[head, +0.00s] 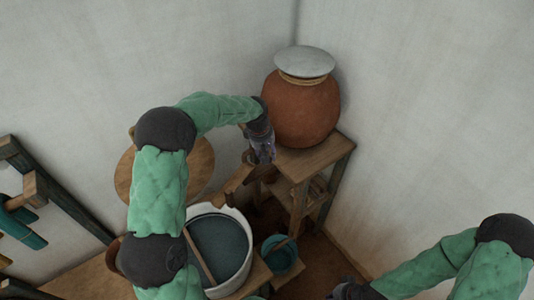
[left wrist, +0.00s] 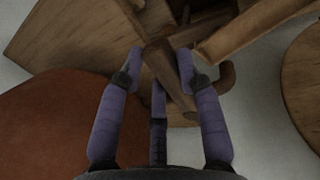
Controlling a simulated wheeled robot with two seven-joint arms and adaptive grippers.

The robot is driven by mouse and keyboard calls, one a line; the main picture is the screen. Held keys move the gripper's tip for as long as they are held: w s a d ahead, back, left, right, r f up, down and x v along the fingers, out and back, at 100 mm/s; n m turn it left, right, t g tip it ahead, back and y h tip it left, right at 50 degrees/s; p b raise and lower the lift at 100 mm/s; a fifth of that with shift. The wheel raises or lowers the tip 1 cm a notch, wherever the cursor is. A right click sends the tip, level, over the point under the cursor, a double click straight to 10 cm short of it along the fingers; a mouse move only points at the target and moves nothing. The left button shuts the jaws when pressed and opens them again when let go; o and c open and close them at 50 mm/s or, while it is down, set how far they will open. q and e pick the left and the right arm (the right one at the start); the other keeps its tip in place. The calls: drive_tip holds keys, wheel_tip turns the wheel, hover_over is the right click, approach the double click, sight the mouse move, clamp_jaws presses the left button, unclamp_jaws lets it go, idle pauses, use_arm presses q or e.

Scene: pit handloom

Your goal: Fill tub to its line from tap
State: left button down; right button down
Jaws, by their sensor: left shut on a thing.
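The tub (head: 246,226) is white-rimmed and holds dark blue-grey liquid, with a wooden stick (head: 199,256) across it. I cannot make out its line. A round clay pot (head: 301,112) with a pale lid stands on a wooden stand. A wooden spout (head: 234,186) slopes from the stand side toward the tub. My left gripper (head: 262,152) is beside the pot's lower left. In the left wrist view its fingers (left wrist: 160,58) are shut on a wooden tap piece (left wrist: 158,50). I cannot see water flowing. My right gripper (head: 350,291) is at the bottom edge, partly cut off.
A small teal bucket (head: 279,253) stands right of the tub, close to the wooden stand (head: 318,156). A round wooden board (head: 199,171) is behind the tub, partly hidden by my left arm. Loom beams (head: 62,200) are at the left. White walls close the corner behind.

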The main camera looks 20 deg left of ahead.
use_arm(q)
drive_tip(key=shift+s+a+r+m+p, duration=0.1)
drive_tip(key=shift+s+a+m+p, duration=0.45)
drive_tip(key=shift+m, duration=0.45)
drive_tip(key=shift+s+a+m+g+h+p, duration=0.15)
drive_tip(key=shift+s+a+m+p, duration=0.2)
drive_tip(key=shift+m, duration=0.5)
drive_tip(key=shift+s+a+m+g+h+p, duration=0.2)
drive_tip(key=shift+s+a+m, duration=0.25)
drive_tip(key=shift+m, duration=0.4)
drive_tip(key=c, duration=0.8)
unclamp_jaws()
drive_tip(key=r, duration=0.4)
drive_tip(key=s+a+r, duration=0.1)
drive_tip(key=r, duration=0.2)
drive_tip(key=a+r, duration=0.1)
drive_tip(key=r, duration=0.3)
drive_tip(key=shift+s+r, duration=0.15)
drive_tip(key=shift+r, duration=0.15)
